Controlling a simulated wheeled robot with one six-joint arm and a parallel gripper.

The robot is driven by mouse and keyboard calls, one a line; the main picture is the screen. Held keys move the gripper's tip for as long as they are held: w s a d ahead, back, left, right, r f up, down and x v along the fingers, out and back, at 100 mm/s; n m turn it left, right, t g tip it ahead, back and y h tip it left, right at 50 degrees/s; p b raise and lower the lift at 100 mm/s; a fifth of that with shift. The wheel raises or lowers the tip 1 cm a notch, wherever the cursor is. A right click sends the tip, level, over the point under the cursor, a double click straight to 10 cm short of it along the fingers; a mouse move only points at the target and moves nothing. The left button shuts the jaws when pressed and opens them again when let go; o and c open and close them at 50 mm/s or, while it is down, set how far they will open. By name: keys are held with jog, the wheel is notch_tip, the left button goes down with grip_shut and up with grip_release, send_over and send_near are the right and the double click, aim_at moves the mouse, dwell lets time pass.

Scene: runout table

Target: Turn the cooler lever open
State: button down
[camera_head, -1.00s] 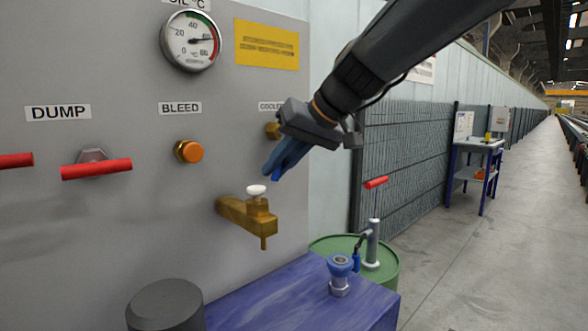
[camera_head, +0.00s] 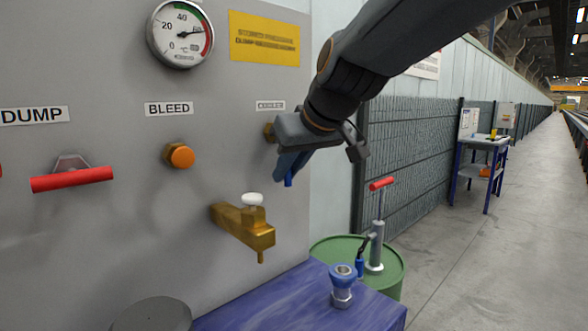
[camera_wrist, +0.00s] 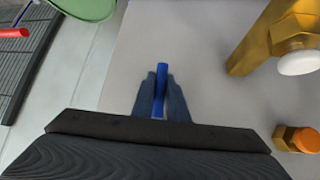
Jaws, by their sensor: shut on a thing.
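The cooler lever is a blue handle; its end shows just past my fingertips in the wrist view (camera_wrist: 162,72) and as a small blue tip in the head view (camera_head: 289,182). My gripper (camera_head: 287,168) is shut on this lever, with a finger on either side of it in the wrist view (camera_wrist: 160,92). The lever's brass fitting (camera_head: 268,132) shows behind my gripper, under the COOLER label (camera_head: 270,105). Most of the lever is hidden by my gripper.
A brass tap (camera_head: 240,222) with a white knob juts out below my gripper. The orange bleed knob (camera_head: 181,157) and red dump lever (camera_head: 72,179) are left. A blue bench (camera_head: 290,300) and green drum (camera_head: 388,272) stand below.

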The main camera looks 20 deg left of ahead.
jog(key=c, duration=1.7)
grip_release()
jog(key=shift+c, duration=0.2)
jog(key=v, duration=0.7)
jog(key=shift+d+r, duration=0.25)
jog(key=shift+s, duration=0.1)
